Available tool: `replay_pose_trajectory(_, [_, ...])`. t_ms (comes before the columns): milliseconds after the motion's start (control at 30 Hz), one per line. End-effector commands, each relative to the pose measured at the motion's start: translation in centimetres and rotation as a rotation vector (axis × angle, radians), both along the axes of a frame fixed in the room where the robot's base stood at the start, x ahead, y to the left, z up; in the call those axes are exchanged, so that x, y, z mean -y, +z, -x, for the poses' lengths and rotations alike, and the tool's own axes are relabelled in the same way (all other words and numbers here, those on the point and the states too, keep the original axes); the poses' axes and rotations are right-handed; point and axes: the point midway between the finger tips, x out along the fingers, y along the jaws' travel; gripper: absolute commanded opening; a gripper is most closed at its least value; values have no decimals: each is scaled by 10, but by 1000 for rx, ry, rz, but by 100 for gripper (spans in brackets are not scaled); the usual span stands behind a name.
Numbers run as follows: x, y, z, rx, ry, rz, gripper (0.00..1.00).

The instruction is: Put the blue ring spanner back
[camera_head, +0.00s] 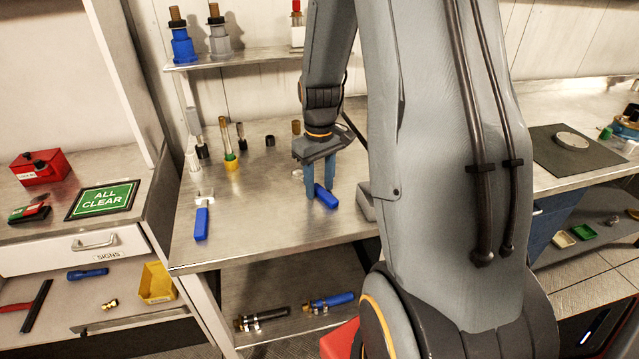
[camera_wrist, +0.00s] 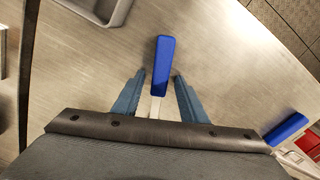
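A blue-handled tool (camera_head: 326,196) lies on the steel bench under my gripper. In the wrist view its blue handle (camera_wrist: 164,62) points away from me and its pale metal shank runs back under the gripper body, so its head is hidden. My gripper (camera_head: 323,194) points down at the bench with its fingers open, one on each side of the tool, with gaps to it in the wrist view (camera_wrist: 160,78). A second blue-handled tool (camera_head: 201,222) lies at the bench's left front, its metal head away from the edge. I cannot tell which is the ring spanner.
A grey tray (camera_wrist: 118,12) lies beside the tool. Several upright fittings, one with a yellow base (camera_head: 231,162), stand at the bench's back left. A shelf (camera_head: 245,57) holds bottle-like items above. A lower shelf (camera_head: 280,337) carries cylindrical tools. The bench's left middle (camera_head: 255,225) is clear.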

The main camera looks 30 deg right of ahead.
Motion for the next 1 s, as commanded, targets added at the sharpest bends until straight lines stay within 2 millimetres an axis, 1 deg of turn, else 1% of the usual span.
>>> replay_pose_trajectory(267, [0,1,0,1,0,0,39])
replay_pose_trajectory(367, [0,6,-1,3,0,1,39])
replay_pose_trajectory(467, [0,15,-1,4,0,2,39])
replay_pose_trajectory(567, [0,31,-2,6,0,2,39])
replay_pose_trajectory(800, [1,79,-2,6,0,2,39])
replay_pose_trajectory(900, [0,96,-2,4,0,2,39])
replay_pose_trajectory(1000, [1,110,-2,4,0,2,39])
